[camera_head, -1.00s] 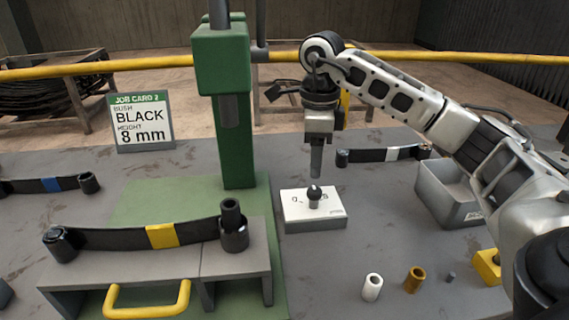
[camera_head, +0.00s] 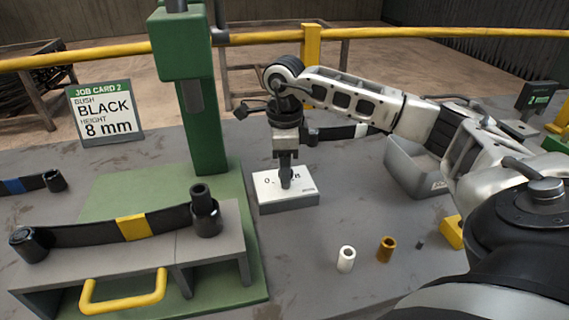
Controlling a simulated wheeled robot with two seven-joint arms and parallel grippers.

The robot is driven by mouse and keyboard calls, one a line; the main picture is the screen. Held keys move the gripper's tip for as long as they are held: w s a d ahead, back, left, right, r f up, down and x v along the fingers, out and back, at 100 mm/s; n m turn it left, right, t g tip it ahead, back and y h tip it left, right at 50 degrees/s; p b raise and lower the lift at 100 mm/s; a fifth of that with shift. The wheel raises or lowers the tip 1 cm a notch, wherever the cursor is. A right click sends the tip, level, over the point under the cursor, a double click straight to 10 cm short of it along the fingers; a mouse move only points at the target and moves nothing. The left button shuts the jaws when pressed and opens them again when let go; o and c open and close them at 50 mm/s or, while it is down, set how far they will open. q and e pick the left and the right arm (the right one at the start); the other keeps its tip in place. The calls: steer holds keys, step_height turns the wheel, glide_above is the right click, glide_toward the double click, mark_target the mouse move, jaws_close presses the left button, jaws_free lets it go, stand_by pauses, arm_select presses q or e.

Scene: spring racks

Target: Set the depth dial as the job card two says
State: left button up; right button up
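The job card (camera_head: 105,112) stands upright at the back left and reads "JOB CARD 2, BUSH BLACK, HEIGHT 8 mm". The depth dial's white box (camera_head: 287,197) sits on the table right of the green press. Its black knob is hidden behind my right gripper (camera_head: 286,184), which points straight down over it. The fingertips are at the knob's place; I cannot tell whether they are closed on it. Only parts of the dial's markings show beside the fingers. My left gripper is not in view.
The green press (camera_head: 190,95) stands left of the dial. A leaf spring with a yellow band (camera_head: 133,227) lies on a grey stand with a yellow handle (camera_head: 122,293). A white bush (camera_head: 346,259), a brown bush (camera_head: 386,249) and a grey bin (camera_head: 415,168) are to the right.

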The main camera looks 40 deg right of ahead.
steer(key=c, duration=0.4)
steer(key=shift+c, duration=0.2)
steer(key=shift+m, duration=0.3)
steer(key=m, duration=0.3)
steer(key=shift+m, duration=0.4)
steer(key=m, duration=0.3)
steer(key=shift+w+d+r+p, duration=0.1)
steer(key=shift+p, duration=0.2)
steer(key=shift+m, duration=1.2)
steer(key=o, duration=1)
